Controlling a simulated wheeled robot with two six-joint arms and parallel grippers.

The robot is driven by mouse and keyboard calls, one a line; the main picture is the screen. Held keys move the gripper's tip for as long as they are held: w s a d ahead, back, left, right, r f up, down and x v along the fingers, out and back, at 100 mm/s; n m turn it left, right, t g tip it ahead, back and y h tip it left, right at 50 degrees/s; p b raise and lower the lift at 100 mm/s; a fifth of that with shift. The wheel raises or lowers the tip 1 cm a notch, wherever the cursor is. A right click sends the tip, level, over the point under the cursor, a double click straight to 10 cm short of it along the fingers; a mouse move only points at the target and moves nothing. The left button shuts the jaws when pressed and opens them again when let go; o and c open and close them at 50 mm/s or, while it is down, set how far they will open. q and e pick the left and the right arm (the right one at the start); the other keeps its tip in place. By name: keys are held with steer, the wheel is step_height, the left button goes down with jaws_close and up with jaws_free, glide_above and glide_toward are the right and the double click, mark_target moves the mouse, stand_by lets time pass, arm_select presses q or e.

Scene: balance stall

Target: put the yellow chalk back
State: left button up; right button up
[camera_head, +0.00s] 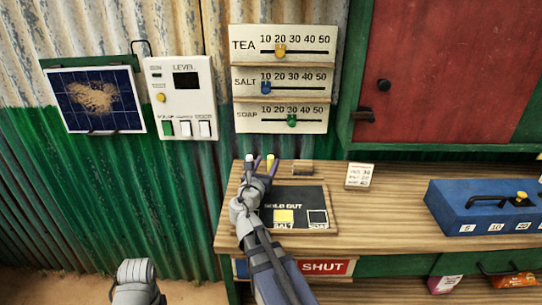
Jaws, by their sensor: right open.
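My right gripper (265,167) is open at the back left of the wooden counter (390,225), its fingers pointing towards the wall. A small yellow tip (270,158), which looks like the yellow chalk, shows by its right finger; most of it is hidden. A white tip (249,158), like another chalk, stands to the left of the fingers. I cannot tell whether the fingers touch either. The dark board (310,197) reading "SOLD OUT" lies on the counter, partly under my right arm. It has a yellow-filled square (283,216) over "SALT" and an unfilled square over "SOAP".
A small wooden block (303,167) lies behind the board. A price card (360,176) stands to its right. A blue box (485,207) with a handle stands at the counter's right. Slider panels (283,52) and a level box (185,98) hang on the wall. The counter's middle is clear.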

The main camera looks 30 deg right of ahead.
steer(key=shift+v, duration=2.25)
